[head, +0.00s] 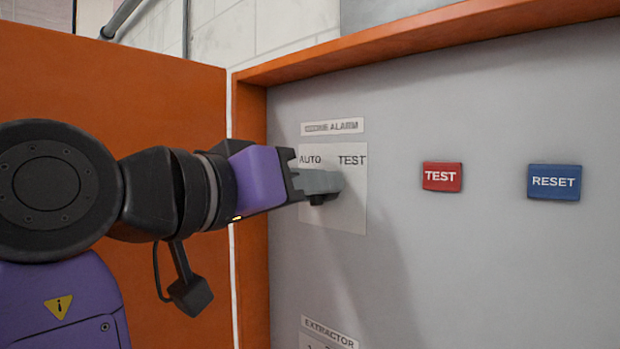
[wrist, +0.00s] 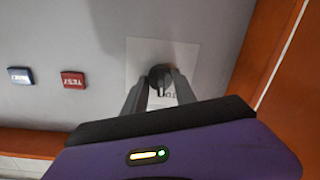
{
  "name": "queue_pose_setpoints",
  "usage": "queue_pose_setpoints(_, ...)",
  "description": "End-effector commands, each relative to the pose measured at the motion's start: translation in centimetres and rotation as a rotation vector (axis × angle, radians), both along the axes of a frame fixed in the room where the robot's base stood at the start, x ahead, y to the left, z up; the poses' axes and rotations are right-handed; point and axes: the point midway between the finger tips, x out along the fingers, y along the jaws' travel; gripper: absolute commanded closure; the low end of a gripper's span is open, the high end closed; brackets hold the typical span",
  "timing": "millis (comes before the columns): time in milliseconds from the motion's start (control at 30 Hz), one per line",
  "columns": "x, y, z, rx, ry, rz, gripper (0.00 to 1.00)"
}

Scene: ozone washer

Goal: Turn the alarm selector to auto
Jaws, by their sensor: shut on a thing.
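The alarm selector is a black knob (wrist: 160,77) on a white plate (head: 351,205) on the grey panel. The plate reads AUTO at left and TEST at right in the head view, under an alarm label (head: 333,127). My gripper (head: 335,184) reaches the plate from the left, just below these words, and hides the knob there. In the wrist view my gripper (wrist: 160,84) has its two grey fingers on either side of the knob, shut on it. I cannot tell clearly which word the knob points to.
A red TEST button (head: 442,177) and a blue RESET button (head: 554,182) sit to the right on the panel. An extractor label (head: 329,332) shows at the bottom. An orange frame (head: 250,190) edges the panel, with an orange door (head: 150,95) at left.

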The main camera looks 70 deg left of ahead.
Motion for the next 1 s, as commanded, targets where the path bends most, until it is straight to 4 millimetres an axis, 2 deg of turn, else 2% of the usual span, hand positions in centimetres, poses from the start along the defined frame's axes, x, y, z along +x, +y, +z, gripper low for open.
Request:
queue_pose_setpoints(500,-0.11,0.11,0.14,-0.384,-0.239,0.001,1.0)
queue_pose_setpoints(1000,-0.19,0.2,0.12,-0.55,-0.34,0.003,1.0)
